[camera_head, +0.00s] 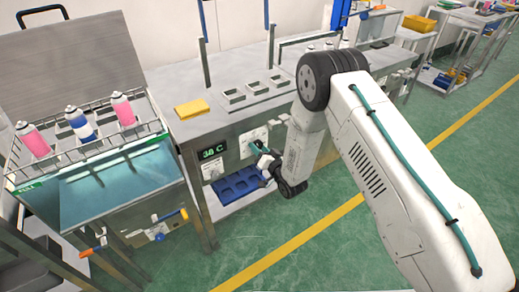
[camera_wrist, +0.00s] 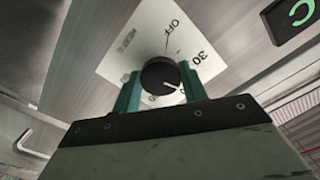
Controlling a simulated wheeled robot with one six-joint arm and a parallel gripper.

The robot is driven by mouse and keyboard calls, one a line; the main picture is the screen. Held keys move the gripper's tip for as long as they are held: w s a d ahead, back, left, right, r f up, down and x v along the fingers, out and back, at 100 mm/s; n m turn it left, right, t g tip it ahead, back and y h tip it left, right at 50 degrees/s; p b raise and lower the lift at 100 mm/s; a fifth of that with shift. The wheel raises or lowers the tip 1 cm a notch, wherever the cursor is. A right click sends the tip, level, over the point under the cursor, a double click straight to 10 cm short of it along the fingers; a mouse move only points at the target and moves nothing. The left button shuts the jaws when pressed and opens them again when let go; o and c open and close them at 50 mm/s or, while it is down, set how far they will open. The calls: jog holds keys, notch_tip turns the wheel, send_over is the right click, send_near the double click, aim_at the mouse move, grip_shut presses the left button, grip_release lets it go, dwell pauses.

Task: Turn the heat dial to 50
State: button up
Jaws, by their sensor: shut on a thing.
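The heat dial (camera_wrist: 158,72) is a round black knob with a white pointer line, on a pale plate (camera_wrist: 118,55) marked "off" and "30". In the wrist view the pointer aims to the lower right, beyond the 30 mark. The other marks are too small to read or hidden by my fingers. My gripper (camera_wrist: 161,80) has its two teal fingers on either side of the dial, shut on it. In the head view my gripper (camera_head: 257,147) is at the front panel of the bench, beside a display (camera_head: 212,152) that reads 38 C; the dial is hidden there.
A water bath (camera_head: 120,185) with a wire rack of several spray cans (camera_head: 78,123) and a raised lid stands at the left. A blue tray (camera_head: 238,182) lies on the shelf below the panel. A yellow block (camera_head: 192,109) is on the bench top. Green floor lies in front.

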jog(key=shift+r+m, duration=0.1)
jog(key=shift+m, duration=7.5)
jog(key=o, duration=1)
jog(key=shift+c, duration=0.2)
jog(key=shift+s, duration=0.1)
jog(key=v, duration=0.7)
jog(key=shift+s+d, duration=0.25)
